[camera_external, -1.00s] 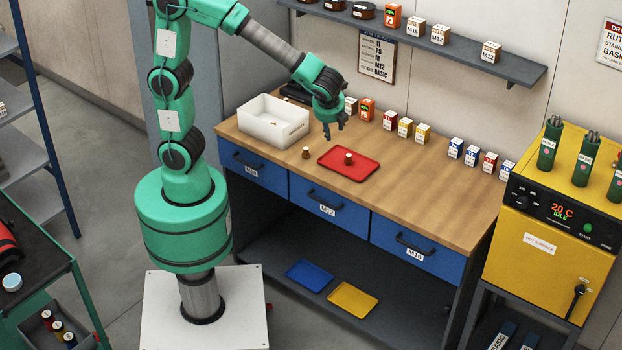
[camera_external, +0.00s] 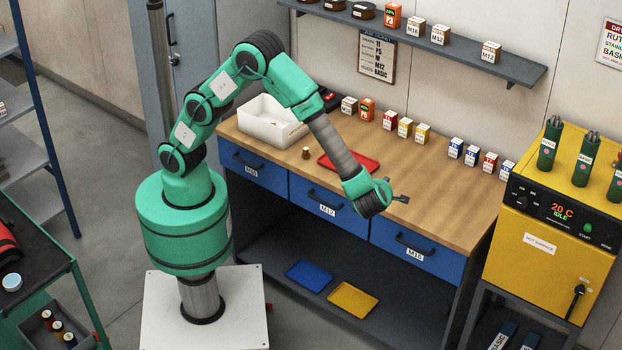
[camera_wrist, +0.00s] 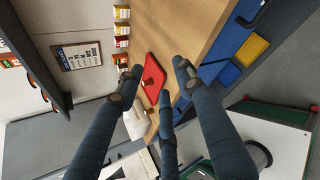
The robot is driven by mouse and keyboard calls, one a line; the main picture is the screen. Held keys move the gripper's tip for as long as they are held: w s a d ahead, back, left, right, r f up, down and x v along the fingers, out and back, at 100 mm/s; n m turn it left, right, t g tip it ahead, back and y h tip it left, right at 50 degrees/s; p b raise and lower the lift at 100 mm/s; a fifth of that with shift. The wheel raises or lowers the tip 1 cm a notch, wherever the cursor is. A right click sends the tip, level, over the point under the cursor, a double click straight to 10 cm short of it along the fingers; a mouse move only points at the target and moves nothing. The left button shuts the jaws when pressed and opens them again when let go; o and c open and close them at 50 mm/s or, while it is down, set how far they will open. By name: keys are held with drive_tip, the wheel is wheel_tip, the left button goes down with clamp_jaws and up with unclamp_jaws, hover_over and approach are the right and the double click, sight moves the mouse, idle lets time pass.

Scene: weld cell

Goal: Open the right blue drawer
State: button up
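The right blue drawer (camera_external: 436,262), labelled M16, is shut under the right end of the wooden workbench (camera_external: 450,200). Its dark bar handle (camera_external: 414,245) runs across its front. My gripper (camera_external: 400,198) is above the bench's front edge, higher than this drawer and apart from its handle. In the wrist view my gripper (camera_wrist: 158,82) has its three fingers spread, with nothing held between them. A blue drawer front with a dark handle (camera_wrist: 252,14) shows at the top of that view; its label cannot be read.
The middle drawer (camera_external: 340,215) and left drawer (camera_external: 265,176) are shut. A red tray (camera_external: 365,164), a white bin (camera_external: 268,130) and small boxes stand on the bench. A yellow oven (camera_external: 545,265) stands right of the bench. Blue and yellow trays (camera_external: 353,299) lie on the lower shelf.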

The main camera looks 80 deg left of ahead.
drive_tip(key=w+d+f+m+t, duration=0.3)
drive_tip(key=d+f+m, duration=0.4)
drive_tip(key=d+f, duration=0.3)
drive_tip(key=m+t+b, duration=0.1)
drive_tip(key=m+t, duration=0.2)
drive_tip(key=m, duration=0.3)
approach(420, 251)
drive_tip(key=s+d, duration=0.3)
drive_tip(key=s, duration=0.1)
drive_tip(key=shift+w+d+r, duration=0.15)
drive_tip(key=shift+w+r, duration=0.1)
drive_tip(key=shift+r, duration=0.1)
drive_tip(key=b+x, duration=0.1)
drive_tip(key=x, duration=0.8)
drive_tip(key=b+x, duration=0.1)
drive_tip(key=x, duration=0.3)
drive_tip(key=shift+w+a+r+b, duration=0.15)
drive_tip(key=shift+w+a+b, duration=0.15)
drive_tip(key=shift+w+b, duration=0.05)
drive_tip(key=shift+c, duration=0.2)
clamp_jaws()
